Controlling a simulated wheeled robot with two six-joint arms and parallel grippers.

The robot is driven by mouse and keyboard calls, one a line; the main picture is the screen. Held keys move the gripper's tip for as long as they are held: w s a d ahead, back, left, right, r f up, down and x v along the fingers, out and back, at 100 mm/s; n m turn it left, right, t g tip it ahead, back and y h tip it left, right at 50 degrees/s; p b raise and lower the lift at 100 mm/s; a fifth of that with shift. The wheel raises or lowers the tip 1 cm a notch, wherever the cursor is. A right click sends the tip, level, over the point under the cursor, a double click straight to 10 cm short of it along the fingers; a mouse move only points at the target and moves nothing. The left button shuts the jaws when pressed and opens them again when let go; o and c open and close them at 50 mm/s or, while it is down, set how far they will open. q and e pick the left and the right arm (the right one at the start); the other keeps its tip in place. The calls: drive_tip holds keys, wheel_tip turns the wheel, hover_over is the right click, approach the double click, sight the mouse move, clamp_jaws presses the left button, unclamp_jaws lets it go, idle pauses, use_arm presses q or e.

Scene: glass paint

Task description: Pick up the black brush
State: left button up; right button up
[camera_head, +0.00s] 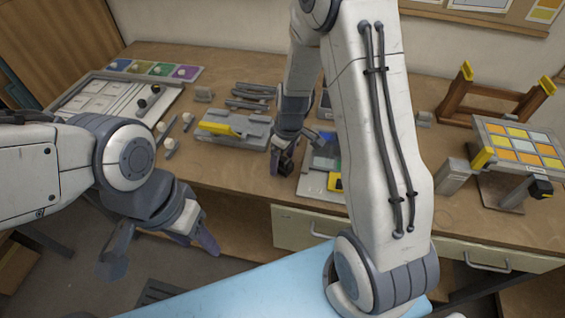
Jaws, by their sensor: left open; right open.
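My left gripper (161,252) is open and empty, with its fingers spread in front of the table edge. My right gripper (282,163) points down over the front middle of the table, right of the yellow-handled tool; small dark shapes at its fingertips blend with the fingers, and I cannot tell whether it touches anything. I cannot clearly pick out the black brush. Two small black-ended pieces, one of them a black knob (141,103), lie at the right side of the white tray, and either could be part of a brush.
The white tray (92,84) is at the left, with colored squares (150,69) behind it. A grey block with a yellow-handled tool (219,129) is mid-table. A tilted panel of colored tiles (520,143) and a wooden stand (484,108) are at the right. My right arm hides the table's middle.

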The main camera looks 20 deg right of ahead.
sight(284, 159)
drive_tip(key=shift+f, duration=0.15)
clamp_jaws()
drive_tip(key=shift+w+r, duration=0.1)
drive_tip(key=shift+r, duration=0.4)
drive_tip(key=r, duration=0.2)
drive_tip(key=s+r+b, duration=0.1)
drive_tip(key=shift+d+r, duration=0.25)
drive_tip(key=shift+r, duration=0.1)
drive_tip(key=s+d+r+b, duration=0.2)
drive_tip(key=s+d+r, duration=0.2)
drive_tip(key=s, duration=0.5)
wheel_tip(284, 159, up, 2)
drive_tip(key=shift+s+d+r, duration=0.2)
drive_tip(key=shift+s, duration=0.15)
